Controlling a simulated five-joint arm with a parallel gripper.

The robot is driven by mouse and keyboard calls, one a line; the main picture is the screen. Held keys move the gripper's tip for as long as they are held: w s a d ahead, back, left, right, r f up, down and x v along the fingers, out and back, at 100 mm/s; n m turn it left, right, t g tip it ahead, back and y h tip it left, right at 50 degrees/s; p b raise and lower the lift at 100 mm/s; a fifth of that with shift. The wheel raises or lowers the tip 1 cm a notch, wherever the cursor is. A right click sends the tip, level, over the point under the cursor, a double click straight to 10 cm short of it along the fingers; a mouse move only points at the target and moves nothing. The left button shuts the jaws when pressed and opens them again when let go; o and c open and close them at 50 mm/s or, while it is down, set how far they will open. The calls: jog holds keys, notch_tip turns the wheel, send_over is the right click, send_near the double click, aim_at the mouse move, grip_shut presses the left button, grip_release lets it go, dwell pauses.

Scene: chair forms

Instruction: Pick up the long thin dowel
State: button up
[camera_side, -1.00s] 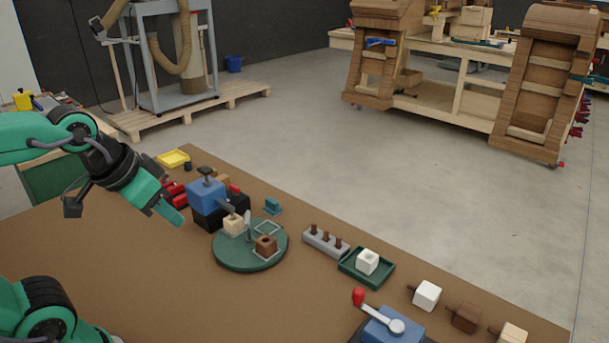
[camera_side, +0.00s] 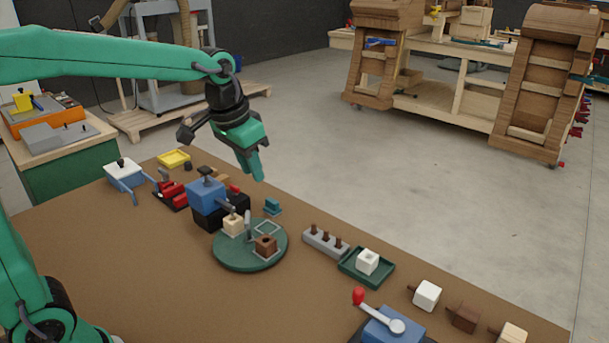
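Several short brown dowels (camera_side: 325,237) stand upright in a grey rack (camera_side: 318,251) right of the middle. A thin grey upright piece (camera_side: 248,221) stands at the green round plate. I cannot tell which piece is the long thin dowel. My gripper (camera_side: 258,178) points down in the air, above and behind the green round plate (camera_side: 241,263) in the picture, apart from all the pieces. Its fingers overlap from this side, so its opening is hidden. No held piece shows.
On the round plate are a light block (camera_side: 233,226) and a brown block (camera_side: 265,246). A blue machine (camera_side: 205,196) stands close behind. A green tray (camera_side: 382,274) holds a white block. Loose blocks lie at the right. The brown table's front left is clear.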

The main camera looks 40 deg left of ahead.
jog(key=w+d+f+g, duration=0.1)
jog(key=w+f, duration=0.2)
jog(key=w, duration=0.2)
jog(key=w+d+f, duration=0.1)
jog(key=w+f, duration=0.2)
jog(key=w, duration=0.2)
jog(key=m+g, duration=0.2)
send_over(326, 229)
jog(key=f, duration=0.9)
jog(key=shift+s+a+f, duration=0.15)
jog(key=shift+s, duration=0.1)
jog(key=shift+w+f, duration=0.25)
jog(key=shift+f, duration=1.5)
jog(key=shift+d+f, duration=0.2)
jog(key=shift+f, duration=2.45)
grip_shut()
